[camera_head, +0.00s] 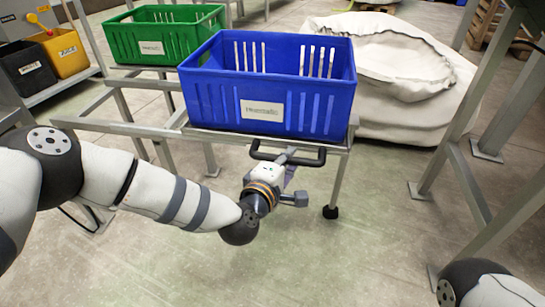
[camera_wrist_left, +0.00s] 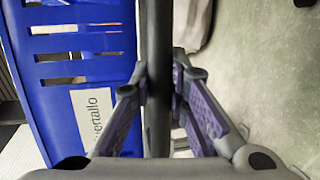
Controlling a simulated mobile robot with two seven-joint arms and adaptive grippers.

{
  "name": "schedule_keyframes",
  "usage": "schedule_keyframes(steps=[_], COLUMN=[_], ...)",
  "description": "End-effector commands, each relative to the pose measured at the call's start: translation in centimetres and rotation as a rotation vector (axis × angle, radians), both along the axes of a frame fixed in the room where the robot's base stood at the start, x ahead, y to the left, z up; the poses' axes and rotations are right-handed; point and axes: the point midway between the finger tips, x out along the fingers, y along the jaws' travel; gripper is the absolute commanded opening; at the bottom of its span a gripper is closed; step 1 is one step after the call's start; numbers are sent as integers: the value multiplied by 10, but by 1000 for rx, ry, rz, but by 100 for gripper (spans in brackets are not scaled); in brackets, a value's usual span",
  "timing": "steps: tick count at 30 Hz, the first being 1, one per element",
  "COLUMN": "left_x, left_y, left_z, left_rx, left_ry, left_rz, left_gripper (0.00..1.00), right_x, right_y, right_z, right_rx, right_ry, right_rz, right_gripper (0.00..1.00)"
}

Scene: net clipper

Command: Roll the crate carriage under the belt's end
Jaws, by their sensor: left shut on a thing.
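The crate carriage (camera_head: 338,178) is a grey metal frame with a black foot or wheel at its near right leg. A blue crate (camera_head: 318,112) with a white label stands on it, and its slotted side also shows in the left wrist view (camera_wrist_left: 60,75). A black handle bar (camera_head: 314,160) sticks out of the frame's near side. My left gripper (camera_head: 289,158) is shut on this bar; the wrist view shows the bar (camera_wrist_left: 157,40) between the fingers. My right gripper is out of view; only part of my right arm shows at bottom right. I cannot make out the belt's end.
A green crate (camera_head: 150,45) stands on a frame behind left. Yellow (camera_head: 66,53) and dark (camera_head: 27,68) bins are on a shelf at far left. A large whitish sack (camera_head: 405,75) lies behind right. Grey metal legs (camera_head: 440,140) stand at right. The near floor is clear.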

Motion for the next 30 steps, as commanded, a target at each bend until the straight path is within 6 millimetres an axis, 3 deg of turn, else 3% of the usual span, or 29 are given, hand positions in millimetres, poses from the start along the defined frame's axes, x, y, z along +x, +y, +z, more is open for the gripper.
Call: schedule_keyframes(steps=[3, 12, 19, 30], left_x=[-5, -10, -12, -12], left_y=[-27, -73, -88, -93], left_z=[-1, 0, 0, 1], left_rx=[-3, -3, -2, -3], left_ry=[1, 1, 0, 1], left_rz=[-10, -6, -5, -6], left_gripper=[0, 0, 0, 0], right_x=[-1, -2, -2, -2], right_y=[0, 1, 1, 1], right_z=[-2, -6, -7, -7], right_rx=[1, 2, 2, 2], right_ry=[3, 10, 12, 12], right_rz=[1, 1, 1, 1], right_gripper=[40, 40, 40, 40])
